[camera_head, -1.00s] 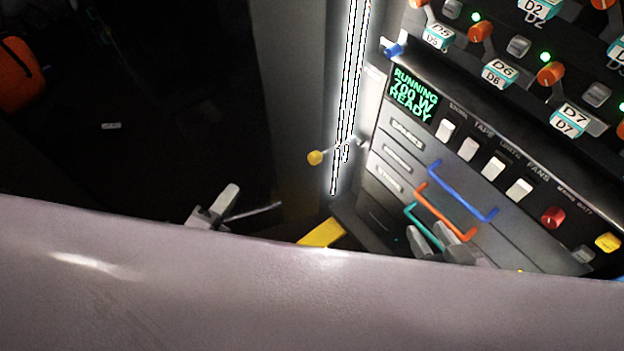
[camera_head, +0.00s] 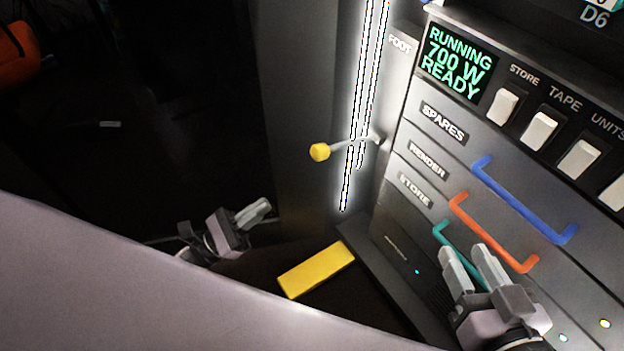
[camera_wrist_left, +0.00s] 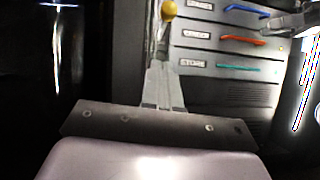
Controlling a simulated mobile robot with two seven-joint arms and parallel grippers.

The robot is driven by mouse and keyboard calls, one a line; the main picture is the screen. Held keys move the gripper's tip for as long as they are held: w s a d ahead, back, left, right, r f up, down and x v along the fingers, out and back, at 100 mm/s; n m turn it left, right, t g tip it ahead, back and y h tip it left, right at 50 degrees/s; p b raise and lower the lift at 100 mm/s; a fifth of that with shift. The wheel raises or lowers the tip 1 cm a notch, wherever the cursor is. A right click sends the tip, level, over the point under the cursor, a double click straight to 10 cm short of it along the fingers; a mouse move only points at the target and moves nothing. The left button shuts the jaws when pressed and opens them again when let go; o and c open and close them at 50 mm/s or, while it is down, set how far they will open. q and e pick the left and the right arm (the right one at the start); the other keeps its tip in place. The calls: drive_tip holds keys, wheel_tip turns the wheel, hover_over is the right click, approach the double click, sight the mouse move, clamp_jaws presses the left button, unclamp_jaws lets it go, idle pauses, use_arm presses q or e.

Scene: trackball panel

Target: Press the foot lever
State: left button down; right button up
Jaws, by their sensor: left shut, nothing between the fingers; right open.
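A thin lever with a yellow ball knob (camera_head: 319,152) sticks out from the cabinet's left side, below a label reading FOOT (camera_head: 399,43). The knob also shows at the top of the left wrist view (camera_wrist_left: 169,10), beyond the fingertips. A flat yellow block (camera_head: 316,270) lies low beside the cabinet base. I cannot tell whether it belongs to the lever. My left gripper (camera_head: 262,208) is shut and empty, below and left of the knob and apart from it. My right gripper (camera_head: 462,262) is open and empty, in front of the lower drawers by the teal handle.
The cabinet has blue (camera_head: 520,205), orange (camera_head: 490,235) and teal (camera_head: 447,240) drawer handles. White switches (camera_head: 540,131) and a lit display (camera_head: 456,62) reading RUNNING 700 W READY sit above. A bright vertical light strip (camera_head: 362,110) stands behind the lever. The left is dark.

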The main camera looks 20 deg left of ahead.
use_arm(q)
drive_tip(key=shift+f+m+g+h, duration=0.3)
drive_tip(key=shift+m+h, duration=0.3)
drive_tip(key=shift+m, duration=0.2)
use_arm(e)
drive_tip(key=shift+f, duration=0.1)
use_arm(q)
drive_tip(key=s+r+p+x, duration=0.1)
drive_tip(key=r+p+x, duration=0.1)
drive_tip(key=x, duration=1.1)
drive_tip(key=shift+a, duration=0.25)
use_arm(e)
drive_tip(key=shift+w+a+f+m+g+y, duration=0.1)
drive_tip(key=shift+w+a+m+g+y, duration=0.1)
drive_tip(key=shift+a+g, duration=0.15)
drive_tip(key=shift+w+a+f+m+g+y, duration=0.1)
drive_tip(key=shift+a+m+g, duration=0.15)
drive_tip(key=shift+a, duration=0.1)
use_arm(q)
drive_tip(key=shift+s+r, duration=0.1)
drive_tip(key=shift+r, duration=0.05)
use_arm(e)
drive_tip(key=shift+r, duration=0.1)
